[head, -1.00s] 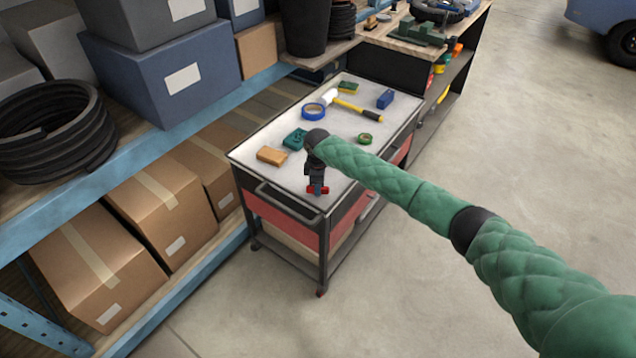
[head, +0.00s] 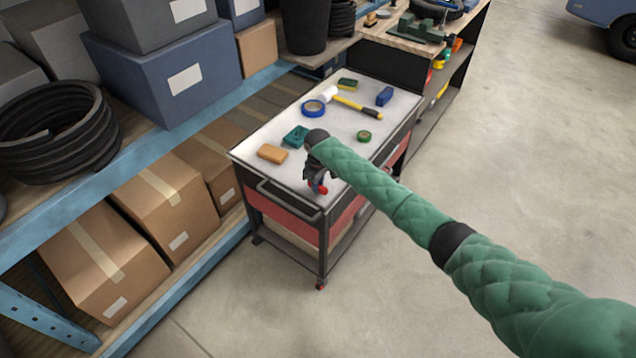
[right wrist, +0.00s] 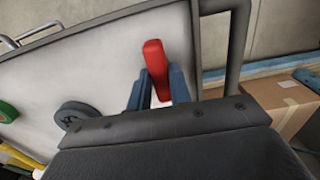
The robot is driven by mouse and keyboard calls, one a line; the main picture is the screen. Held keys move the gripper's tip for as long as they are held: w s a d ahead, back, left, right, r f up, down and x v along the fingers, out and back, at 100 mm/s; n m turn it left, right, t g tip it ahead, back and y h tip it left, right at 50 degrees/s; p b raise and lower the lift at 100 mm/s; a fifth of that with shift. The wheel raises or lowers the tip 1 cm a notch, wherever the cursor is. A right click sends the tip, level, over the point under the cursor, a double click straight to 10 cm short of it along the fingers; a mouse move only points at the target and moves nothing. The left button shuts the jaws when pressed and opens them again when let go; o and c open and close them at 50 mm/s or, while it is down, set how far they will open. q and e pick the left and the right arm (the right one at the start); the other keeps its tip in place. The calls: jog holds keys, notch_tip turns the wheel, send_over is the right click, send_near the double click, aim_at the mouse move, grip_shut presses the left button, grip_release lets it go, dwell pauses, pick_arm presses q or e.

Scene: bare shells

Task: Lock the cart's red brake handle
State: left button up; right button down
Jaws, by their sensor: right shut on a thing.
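The cart (head: 262,190) has a light grey top and a dark frame with red drawer fronts. Its red brake handle (head: 321,190) is at the near corner of the top, partly hidden by my right gripper (head: 317,183). In the right wrist view the red handle (right wrist: 154,58) stands out between the two blue-grey fingers of my right gripper (right wrist: 158,85), which is shut on it. A grey round disc (right wrist: 76,114) lies on the top beside the gripper. My left gripper is not in view.
On the cart top lie an orange block (head: 272,153), a teal block (head: 296,136), blue tape (head: 313,107), green tape (head: 364,136) and a yellow-handled hammer (head: 358,107). A shelf with boxes (head: 165,190) stands close on the left. The floor (head: 530,170) at right is clear.

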jog(key=shift+r, duration=0.1)
jog(key=c, duration=1.3)
grip_release()
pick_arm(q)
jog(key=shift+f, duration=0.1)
pick_arm(e)
jog(key=shift+r, duration=0.35)
notch_tip(320, 180, up, 6)
jog(key=b, duration=0.2)
jog(key=shift+f+b, duration=0.2)
jog(key=shift+b, duration=0.1)
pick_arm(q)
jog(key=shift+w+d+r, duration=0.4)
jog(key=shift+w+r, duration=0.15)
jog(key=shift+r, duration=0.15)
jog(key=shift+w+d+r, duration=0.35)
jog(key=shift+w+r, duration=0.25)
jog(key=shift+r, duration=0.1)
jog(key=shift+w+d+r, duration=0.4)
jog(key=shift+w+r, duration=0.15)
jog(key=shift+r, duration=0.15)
pick_arm(e)
jog(key=shift+r, duration=0.7)
